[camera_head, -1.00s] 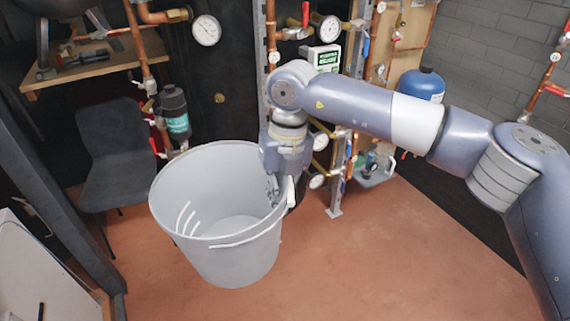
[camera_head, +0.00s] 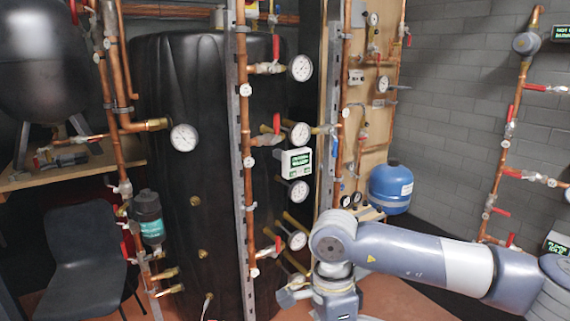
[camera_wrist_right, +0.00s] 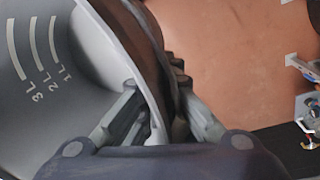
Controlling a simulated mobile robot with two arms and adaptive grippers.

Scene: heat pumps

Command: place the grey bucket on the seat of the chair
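The grey bucket (camera_wrist_right: 90,50) shows in the right wrist view, with litre marks on its inner wall; it is outside the head view. My right gripper (camera_wrist_right: 158,92) has one finger on each side of the bucket's wall and appears shut on it. In the head view my right wrist is at the bottom, right of centre, and its fingertips are below the frame. The dark grey chair (camera_head: 80,240) stands at the lower left of the head view, its seat partly cut off by the bottom edge. The chair seat looks empty. My left gripper is not in view.
A wooden shelf (camera_head: 50,172) with a dark tank is above and behind the chair. Copper pipes and a teal-labelled canister (camera_head: 149,220) stand right of the chair. A large black cylinder (camera_head: 195,110) and a blue tank (camera_head: 391,186) are at the back.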

